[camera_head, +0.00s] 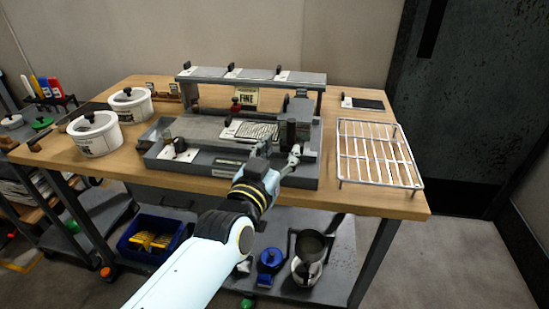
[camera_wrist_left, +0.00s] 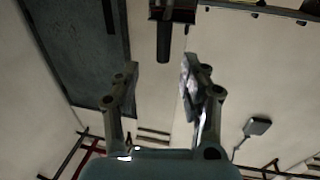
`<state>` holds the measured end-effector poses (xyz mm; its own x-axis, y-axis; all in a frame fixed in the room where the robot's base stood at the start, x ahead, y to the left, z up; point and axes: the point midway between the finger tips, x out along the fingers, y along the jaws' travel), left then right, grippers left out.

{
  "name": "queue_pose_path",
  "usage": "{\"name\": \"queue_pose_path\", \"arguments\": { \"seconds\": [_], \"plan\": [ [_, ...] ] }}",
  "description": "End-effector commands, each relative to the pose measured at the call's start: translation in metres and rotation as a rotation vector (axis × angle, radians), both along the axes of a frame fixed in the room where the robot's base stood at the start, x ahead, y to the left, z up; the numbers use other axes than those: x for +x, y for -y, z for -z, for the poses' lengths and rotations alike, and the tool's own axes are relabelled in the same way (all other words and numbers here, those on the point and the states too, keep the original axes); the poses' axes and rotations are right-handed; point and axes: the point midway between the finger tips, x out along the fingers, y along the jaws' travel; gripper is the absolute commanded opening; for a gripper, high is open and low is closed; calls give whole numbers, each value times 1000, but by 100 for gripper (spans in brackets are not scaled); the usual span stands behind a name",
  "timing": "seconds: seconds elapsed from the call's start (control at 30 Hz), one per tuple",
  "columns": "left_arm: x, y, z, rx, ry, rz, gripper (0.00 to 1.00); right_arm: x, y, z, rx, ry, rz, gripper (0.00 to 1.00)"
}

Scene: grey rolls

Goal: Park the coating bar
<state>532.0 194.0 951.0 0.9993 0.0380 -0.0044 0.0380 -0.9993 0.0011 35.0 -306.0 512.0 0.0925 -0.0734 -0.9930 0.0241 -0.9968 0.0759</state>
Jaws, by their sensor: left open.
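My left gripper (camera_head: 278,151) reaches in over the front right of a grey tray (camera_head: 235,171); it is open, with nothing between its fingers. In the left wrist view its two fingers (camera_wrist_left: 160,80) stand apart. A short dark upright cylinder (camera_head: 291,133) stands just beyond the gripper at the tray's right side. In the left wrist view a dark handle-like cylinder (camera_wrist_left: 163,42) shows beyond the fingertips, apart from them. I cannot tell for sure which piece is the coating bar. A dark rod (camera_head: 212,112) lies along the back of the tray's bed. My right gripper is not in view.
A raised grey shelf (camera_head: 250,76) with several labelled places spans the back. A sign reading FINE (camera_head: 246,97) stands below it. Two white lidded tubs (camera_head: 97,134) are at the left, a wire rack (camera_head: 375,155) at the right. Bare wood (camera_head: 333,195) shows at the front right.

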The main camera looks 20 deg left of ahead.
Motion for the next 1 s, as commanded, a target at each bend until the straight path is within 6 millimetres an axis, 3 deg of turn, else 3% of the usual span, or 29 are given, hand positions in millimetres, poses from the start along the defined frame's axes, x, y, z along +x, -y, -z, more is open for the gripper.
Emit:
{"name": "queue_pose_path", "arguments": {
  "seconds": [0.1,0.23,0.77,0.87,0.97,1.0],
  "plan": [
    [-19,1,1,0,-2,0,44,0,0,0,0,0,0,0],
    [-29,1,0,0,-1,0,44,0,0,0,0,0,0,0],
    [-31,1,3,0,-3,1,44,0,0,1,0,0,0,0],
    [-37,-4,25,18,-28,7,44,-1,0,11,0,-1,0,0],
    [-51,-8,76,43,-113,22,44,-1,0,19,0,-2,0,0],
    [-60,-9,104,52,-164,30,44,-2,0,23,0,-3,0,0]
  ]
}}
